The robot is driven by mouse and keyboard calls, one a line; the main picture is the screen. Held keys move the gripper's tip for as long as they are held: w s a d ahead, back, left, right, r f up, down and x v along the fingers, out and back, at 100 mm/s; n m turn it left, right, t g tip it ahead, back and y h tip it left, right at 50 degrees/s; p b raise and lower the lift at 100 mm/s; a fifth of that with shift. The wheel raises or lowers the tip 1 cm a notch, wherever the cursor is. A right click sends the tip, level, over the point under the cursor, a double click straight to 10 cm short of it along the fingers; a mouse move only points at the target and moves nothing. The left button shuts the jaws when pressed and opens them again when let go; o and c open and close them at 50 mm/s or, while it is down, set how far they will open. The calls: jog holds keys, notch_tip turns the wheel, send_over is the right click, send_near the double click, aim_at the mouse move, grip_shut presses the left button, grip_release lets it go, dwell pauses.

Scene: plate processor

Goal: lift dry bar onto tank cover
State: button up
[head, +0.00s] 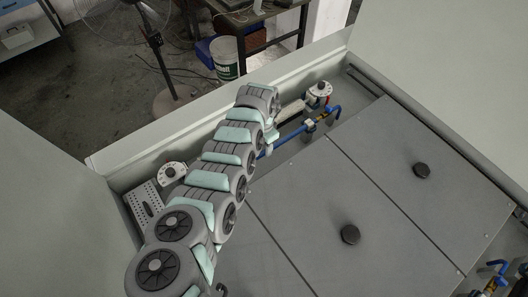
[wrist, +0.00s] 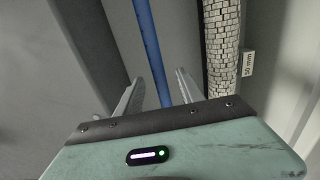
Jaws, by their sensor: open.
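A blue bar (head: 300,130) runs along the trough beside the tank cover in the head view. In the wrist view the blue bar (wrist: 151,45) passes between the two fingers of my gripper (wrist: 159,77), which is open. I cannot tell whether the fingers are level with the bar or above it. The grey tank cover (head: 310,205) has flat panels with black knobs (head: 350,235). In the head view my arm hides the middle of the trough and most of the gripper.
A white textured roll (wrist: 221,50) with a 50 mm label (wrist: 248,63) lies close to the right finger. The cover panels are clear apart from the knobs.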

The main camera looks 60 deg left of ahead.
aim_at(264, 151)
notch_tip(264, 151, down, 3)
jog(key=shift+d+b, duration=0.15)
jog(key=shift+b, duration=0.4)
grip_shut()
jog(key=shift+r, duration=0.1)
